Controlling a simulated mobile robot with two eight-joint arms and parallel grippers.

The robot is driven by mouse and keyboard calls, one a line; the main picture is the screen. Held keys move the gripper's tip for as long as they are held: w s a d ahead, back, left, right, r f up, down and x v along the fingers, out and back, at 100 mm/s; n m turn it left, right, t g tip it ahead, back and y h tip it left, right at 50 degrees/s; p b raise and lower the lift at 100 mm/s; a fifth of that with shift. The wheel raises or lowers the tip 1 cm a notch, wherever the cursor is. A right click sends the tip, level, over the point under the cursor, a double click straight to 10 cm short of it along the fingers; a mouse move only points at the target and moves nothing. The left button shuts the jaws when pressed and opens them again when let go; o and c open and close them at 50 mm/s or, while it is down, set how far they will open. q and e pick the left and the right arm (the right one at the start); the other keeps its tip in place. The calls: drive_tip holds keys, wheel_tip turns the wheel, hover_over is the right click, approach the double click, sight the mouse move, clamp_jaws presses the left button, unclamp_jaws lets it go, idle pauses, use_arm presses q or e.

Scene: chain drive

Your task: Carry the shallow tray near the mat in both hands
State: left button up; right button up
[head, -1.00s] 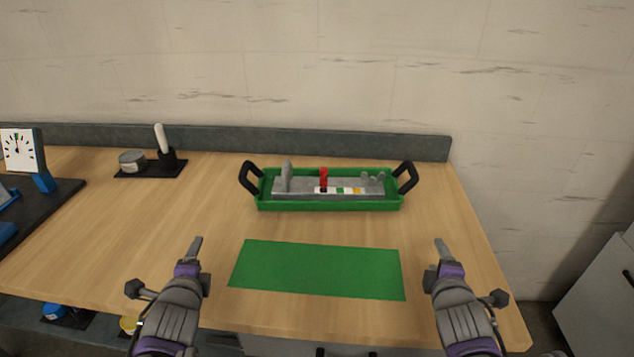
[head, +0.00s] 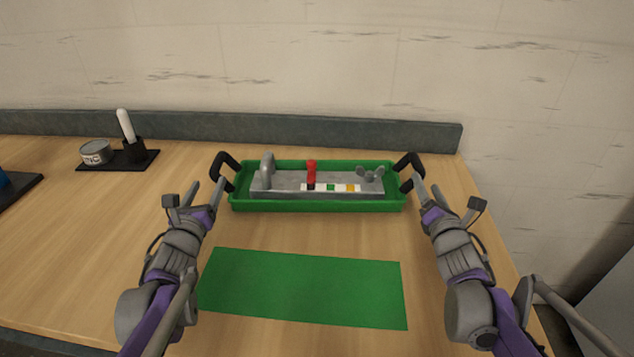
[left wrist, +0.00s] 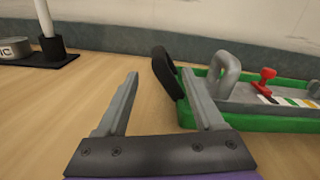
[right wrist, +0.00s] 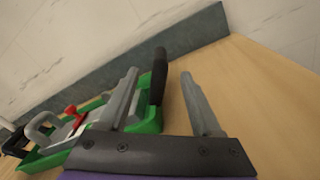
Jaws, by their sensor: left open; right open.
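The shallow green tray (head: 320,206) stands on the table behind the mat, with a black handle at each end. It holds a grey fixture (head: 285,183) with a red part and coloured squares. The green mat (head: 305,285) lies flat in front and is empty. My right gripper (head: 428,188) is open close to the right handle (head: 410,165); in the right wrist view that handle (right wrist: 159,75) shows between the fingers, further off.
A black base (head: 145,160) with a white-handled tool (head: 126,125) and a round tin (head: 95,152) stands at the back left. A grey backsplash (head: 300,130) runs behind the tray. The table's right edge is close to my right arm.

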sight(217, 164)
use_arm(q)
drive_tip(key=w, duration=0.9)
drive_tip(key=shift+w, duration=0.35)
use_arm(e)
drive_tip(key=w, duration=0.9)
drive_tip(key=shift+w, duration=0.35)
use_arm(q)
drive_tip(key=c, duration=1)
use_arm(e)
drive_tip(key=c, duration=1)
use_arm(q)
clamp_jaws()
use_arm(e)
drive_tip(key=shift+d, duration=0.1)
clamp_jaws()
use_arm(q)
drive_tip(key=shift+a, duration=0.1)
